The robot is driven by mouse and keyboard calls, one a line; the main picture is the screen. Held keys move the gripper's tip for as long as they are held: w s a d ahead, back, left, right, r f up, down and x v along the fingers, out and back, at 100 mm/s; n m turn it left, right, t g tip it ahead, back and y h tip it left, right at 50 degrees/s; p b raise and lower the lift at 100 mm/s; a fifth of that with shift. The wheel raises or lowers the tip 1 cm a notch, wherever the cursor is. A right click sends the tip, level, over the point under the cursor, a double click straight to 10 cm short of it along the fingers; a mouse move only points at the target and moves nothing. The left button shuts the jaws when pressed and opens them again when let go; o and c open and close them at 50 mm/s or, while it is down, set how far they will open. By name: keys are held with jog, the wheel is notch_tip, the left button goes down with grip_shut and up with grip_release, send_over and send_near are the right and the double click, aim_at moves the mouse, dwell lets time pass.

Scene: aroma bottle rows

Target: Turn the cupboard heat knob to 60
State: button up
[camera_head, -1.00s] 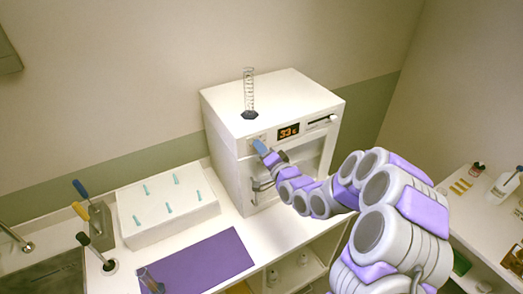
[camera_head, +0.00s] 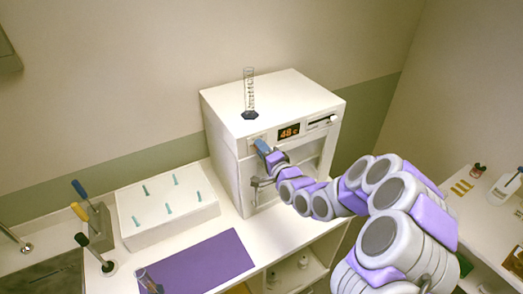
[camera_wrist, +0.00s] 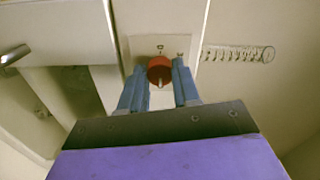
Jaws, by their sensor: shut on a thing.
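The white cupboard (camera_head: 228,172) stands on the counter against the back wall. Its orange display (camera_head: 289,132) reads 48 with a small unit mark. The heat knob (camera_wrist: 160,70) is red and round in the wrist view, with a pale mark on its lower side. My gripper (camera_wrist: 160,75) has its two blue fingers on either side of the knob and is shut on it. In the head view my gripper (camera_head: 262,147) reaches the upper left of the cupboard front and hides the knob.
A glass measuring cylinder (camera_head: 249,95) stands on the cupboard top. A door handle (camera_head: 262,182) sits below my gripper. A white peg board (camera_head: 165,208) and a purple mat (camera_head: 205,265) lie on the counter to the left.

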jog(key=o, duration=0.6)
jog(key=shift+f, duration=0.2)
jog(key=o, duration=0.5)
jog(key=shift+w+d, duration=0.1)
jog(key=shift+w, duration=0.1)
jog(key=shift+c, duration=0.2)
jog(key=shift+s+r, duration=0.1)
jog(key=b+v, duration=0.8)
jog(key=v, duration=0.1)
jog(key=shift+d+b, duration=0.35)
jog(key=shift+d, duration=0.05)
